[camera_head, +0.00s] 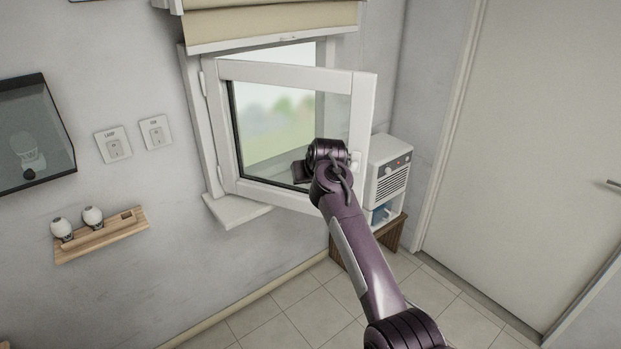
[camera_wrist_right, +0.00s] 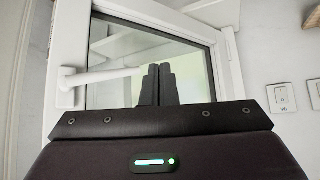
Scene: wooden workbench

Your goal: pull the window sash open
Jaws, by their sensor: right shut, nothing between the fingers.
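The white window sash (camera_head: 362,115) is hinged on the left and stands swung partly into the room, away from its frame (camera_head: 196,115). Its free right edge is nearest me. The white handle (camera_wrist_right: 97,76) lies level across the sash in the right wrist view; part of its base (camera_head: 356,158) shows beside my wrist in the head view. My right gripper (camera_wrist_right: 158,78) is shut and empty, with its dark fingers in front of the glass, close to the handle's tip. Whether they touch the sash I cannot tell. My left gripper is not in view.
A white heater-like box (camera_head: 388,170) on a small wooden stand (camera_head: 392,232) is right of the sash. A rolled blind (camera_head: 270,25) hangs above. A wooden shelf (camera_head: 100,236) and wall switches (camera_head: 114,145) are left. A door (camera_head: 540,150) is right.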

